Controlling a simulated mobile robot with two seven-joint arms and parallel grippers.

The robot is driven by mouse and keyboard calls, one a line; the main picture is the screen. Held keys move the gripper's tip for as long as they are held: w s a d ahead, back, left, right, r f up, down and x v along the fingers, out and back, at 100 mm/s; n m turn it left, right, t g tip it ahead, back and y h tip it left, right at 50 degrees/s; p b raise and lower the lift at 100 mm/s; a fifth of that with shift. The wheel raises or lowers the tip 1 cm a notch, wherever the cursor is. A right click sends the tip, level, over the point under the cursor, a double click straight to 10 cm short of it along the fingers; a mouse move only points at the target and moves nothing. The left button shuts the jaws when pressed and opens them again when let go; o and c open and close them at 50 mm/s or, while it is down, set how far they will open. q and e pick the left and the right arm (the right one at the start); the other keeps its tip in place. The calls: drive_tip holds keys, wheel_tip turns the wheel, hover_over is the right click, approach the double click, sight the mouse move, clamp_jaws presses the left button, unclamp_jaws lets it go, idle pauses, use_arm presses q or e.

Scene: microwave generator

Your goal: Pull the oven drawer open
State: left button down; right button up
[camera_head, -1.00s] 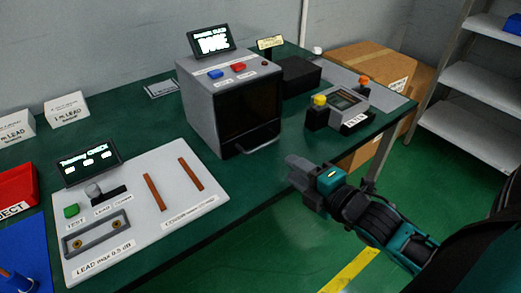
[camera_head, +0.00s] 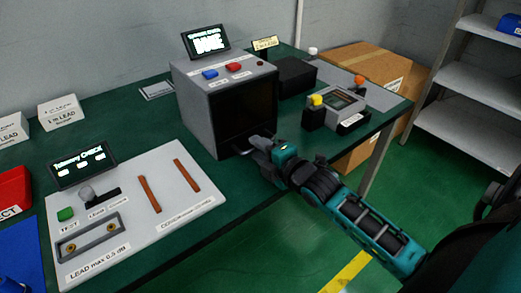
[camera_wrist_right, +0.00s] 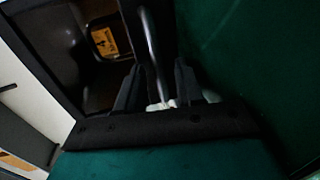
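The oven (camera_head: 197,112) is a grey box on the green bench, with a dark front panel (camera_head: 245,105) that looks closed. Its metal bar handle (camera_wrist_right: 149,40) runs between the two dark fingers of my right gripper (camera_wrist_right: 157,85) in the right wrist view. The fingers stand apart on either side of the bar, and I see no clear squeeze on it. In the head view my right gripper (camera_head: 260,145) is at the oven's lower front edge and hides most of the handle. My left gripper is out of view.
A light test panel (camera_head: 135,205) lies left of the oven. A black box (camera_head: 296,76) and a device with a yellow button (camera_head: 316,100) stand to its right. The floor (camera_head: 290,235) in front of the bench is clear.

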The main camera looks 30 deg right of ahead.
drive_tip(key=shift+c, duration=0.5)
clamp_jaws()
